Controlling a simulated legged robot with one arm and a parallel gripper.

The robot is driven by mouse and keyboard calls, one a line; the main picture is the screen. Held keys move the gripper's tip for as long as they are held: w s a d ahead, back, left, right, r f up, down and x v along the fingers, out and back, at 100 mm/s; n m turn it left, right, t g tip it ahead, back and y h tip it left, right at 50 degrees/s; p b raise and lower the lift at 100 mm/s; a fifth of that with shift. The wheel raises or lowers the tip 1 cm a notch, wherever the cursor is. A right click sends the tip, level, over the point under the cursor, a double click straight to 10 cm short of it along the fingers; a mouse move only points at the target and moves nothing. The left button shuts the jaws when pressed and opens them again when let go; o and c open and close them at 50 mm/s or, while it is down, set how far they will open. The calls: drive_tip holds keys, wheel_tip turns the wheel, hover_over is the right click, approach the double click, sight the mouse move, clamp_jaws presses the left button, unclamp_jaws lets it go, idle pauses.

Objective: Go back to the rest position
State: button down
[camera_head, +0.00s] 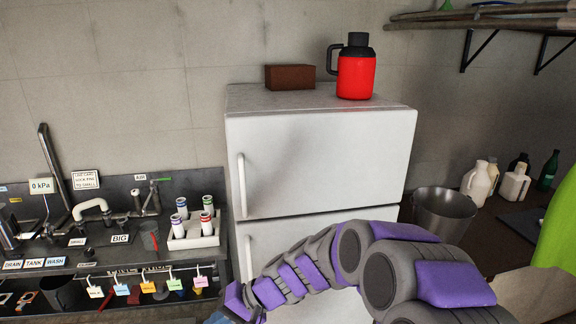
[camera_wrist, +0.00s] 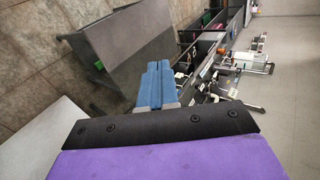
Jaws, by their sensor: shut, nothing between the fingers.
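My purple and grey arm crosses the lower right of the head view, in front of the white fridge (camera_head: 320,160). It reaches left toward the bottom centre, where the tip is partly cut off by the lower edge. In the wrist view my gripper (camera_wrist: 155,85) shows as two blue fingers pressed together with no gap. It is shut and holds nothing. The fingers point toward a dark grey panel (camera_wrist: 120,50). No contact between the fingers and anything is visible.
A sink counter (camera_head: 110,225) with taps, labels and a white rack (camera_head: 193,232) of tubes stands left. A red jug (camera_head: 356,75) and brown block (camera_head: 290,77) sit on the fridge. A metal bucket (camera_head: 442,212) stands right of it.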

drive_tip(key=s+d+r+h, duration=0.1)
drive_tip(key=s+d+h, duration=0.4)
drive_tip(key=s+d, duration=0.8)
drive_tip(key=s+d+r+m+h, duration=0.1)
drive_tip(key=s+d+h, duration=0.4)
drive_tip(key=s+d, duration=0.8)
drive_tip(key=d, duration=0.3)
drive_tip(key=shift+d+r, duration=0.25)
drive_tip(key=shift+d, duration=0.05)
drive_tip(key=shift+s, duration=0.1)
